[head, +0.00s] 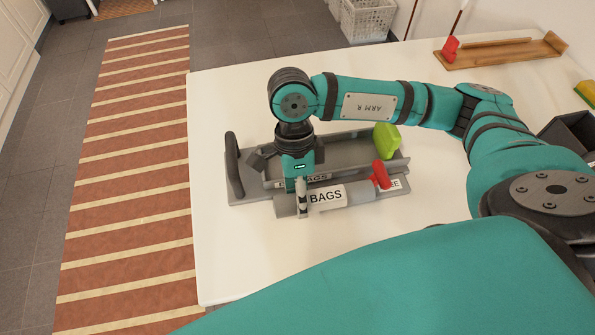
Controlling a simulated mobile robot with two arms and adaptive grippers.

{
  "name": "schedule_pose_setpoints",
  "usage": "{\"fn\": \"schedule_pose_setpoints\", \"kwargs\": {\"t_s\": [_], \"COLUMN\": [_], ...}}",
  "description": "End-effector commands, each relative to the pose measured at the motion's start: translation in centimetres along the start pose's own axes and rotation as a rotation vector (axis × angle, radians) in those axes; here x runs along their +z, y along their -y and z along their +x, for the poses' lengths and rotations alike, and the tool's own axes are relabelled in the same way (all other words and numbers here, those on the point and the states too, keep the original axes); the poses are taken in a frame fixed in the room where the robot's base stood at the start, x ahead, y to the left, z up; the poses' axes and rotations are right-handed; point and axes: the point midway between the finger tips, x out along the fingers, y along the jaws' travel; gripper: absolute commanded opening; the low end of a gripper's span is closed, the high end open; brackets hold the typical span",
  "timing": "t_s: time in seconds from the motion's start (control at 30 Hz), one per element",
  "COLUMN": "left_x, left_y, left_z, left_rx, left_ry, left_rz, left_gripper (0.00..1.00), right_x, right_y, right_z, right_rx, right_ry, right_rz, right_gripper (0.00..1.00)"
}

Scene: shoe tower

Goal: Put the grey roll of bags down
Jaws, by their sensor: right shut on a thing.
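The grey roll of bags (350,192), with a white BAGS label, is level and lies across the near side of a grey caddy (238,190) on the white table. My right gripper (303,207) points down and is shut on the roll, left of its label. Whether the roll touches the caddy or hangs just above it, I cannot tell. A BAGS label (318,178) on the caddy shows just behind the roll. Another label (394,184), ending in EE, is partly hidden by a red item (379,175). My left gripper is not in view.
A green item (386,137) stands at the caddy's back right. A wooden tray (500,52) with a red-headed tool (450,48) lies at the table's far right, near a dark box (570,135). The white table (235,270) is clear in front of the caddy.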

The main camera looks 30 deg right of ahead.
Motion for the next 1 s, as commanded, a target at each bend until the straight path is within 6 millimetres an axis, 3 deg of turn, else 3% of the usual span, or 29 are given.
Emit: {"fn": "schedule_pose_setpoints", "kwargs": {"t_s": [0.23, 0.57, 0.77, 1.0], "left_x": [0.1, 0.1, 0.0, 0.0], "left_y": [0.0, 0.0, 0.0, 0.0], "left_z": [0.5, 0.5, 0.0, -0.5], "left_rx": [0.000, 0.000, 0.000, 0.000], "left_ry": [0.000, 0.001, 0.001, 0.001], "left_rz": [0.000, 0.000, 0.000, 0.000], "left_gripper": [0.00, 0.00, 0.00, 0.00], "right_x": [0.3, 0.5, 0.6, 0.3], "right_y": [-2.6, -3.0, -2.2, -0.8], "right_z": [0.6, 0.4, -0.9, -3.1], "right_rx": [0.001, -0.002, -0.006, -0.007], "right_ry": [0.000, -0.013, -0.103, -0.268], "right_rz": [-0.002, -0.042, -0.314, -0.805], "right_gripper": [0.03, 0.03, 0.03, 0.03]}}
